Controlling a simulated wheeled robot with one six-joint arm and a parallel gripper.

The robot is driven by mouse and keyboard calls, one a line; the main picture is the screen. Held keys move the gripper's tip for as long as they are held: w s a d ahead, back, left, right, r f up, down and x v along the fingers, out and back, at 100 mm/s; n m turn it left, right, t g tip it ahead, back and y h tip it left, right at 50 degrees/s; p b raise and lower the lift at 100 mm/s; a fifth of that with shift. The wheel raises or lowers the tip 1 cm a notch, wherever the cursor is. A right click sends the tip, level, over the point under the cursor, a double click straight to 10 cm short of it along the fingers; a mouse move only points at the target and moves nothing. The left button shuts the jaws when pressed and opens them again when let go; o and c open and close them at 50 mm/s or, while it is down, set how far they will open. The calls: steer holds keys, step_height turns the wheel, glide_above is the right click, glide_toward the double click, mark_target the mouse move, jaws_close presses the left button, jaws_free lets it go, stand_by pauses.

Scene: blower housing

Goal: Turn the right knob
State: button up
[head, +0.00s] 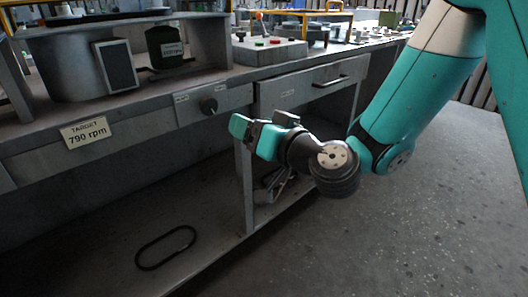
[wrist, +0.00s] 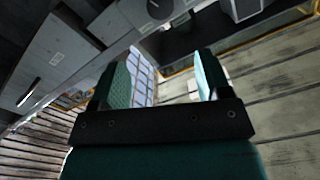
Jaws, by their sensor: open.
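A dark round knob (head: 208,105) sits on a grey panel (head: 187,112) on the front of the bench, with small labels above it. It is the only knob I can make out on that panel. My gripper (head: 262,124), with teal fingers, is open and empty, to the right of the knob and slightly lower in the head view. It is apart from the knob. In the wrist view the open fingers (wrist: 160,82) have nothing between them. A dark round shape (wrist: 160,8) at the top edge there may be the knob; I cannot tell.
A sign (head: 85,133) reads TARGET 790 rpm. A dark green display (head: 166,48) stands beside the round metal housing (head: 70,65); its reading is too small. A drawer with a handle (head: 330,81) is behind my gripper. A black belt loop (head: 166,248) lies on the lower shelf. Floor at right is clear.

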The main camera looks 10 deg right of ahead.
steer(key=shift+b+v, duration=0.5)
steer(key=shift+v, duration=0.7)
steer(key=s+a+n+g+y, duration=0.2)
steer(key=s+a+n+g, duration=0.3)
steer(key=s+g, duration=0.45)
steer(key=s+d+f+g+h, duration=0.3)
steer(key=s+d+g+h, duration=0.3)
steer(key=s+d, duration=0.6)
step_height(320, 180, up, 29)
steer(key=h+p, duration=0.1)
steer(key=p, duration=2.8)
steer(key=shift+s+d+h, duration=0.3)
steer(key=shift+h, duration=0.1)
steer(key=shift+f+t, duration=0.1)
steer(key=shift+t, duration=0.15)
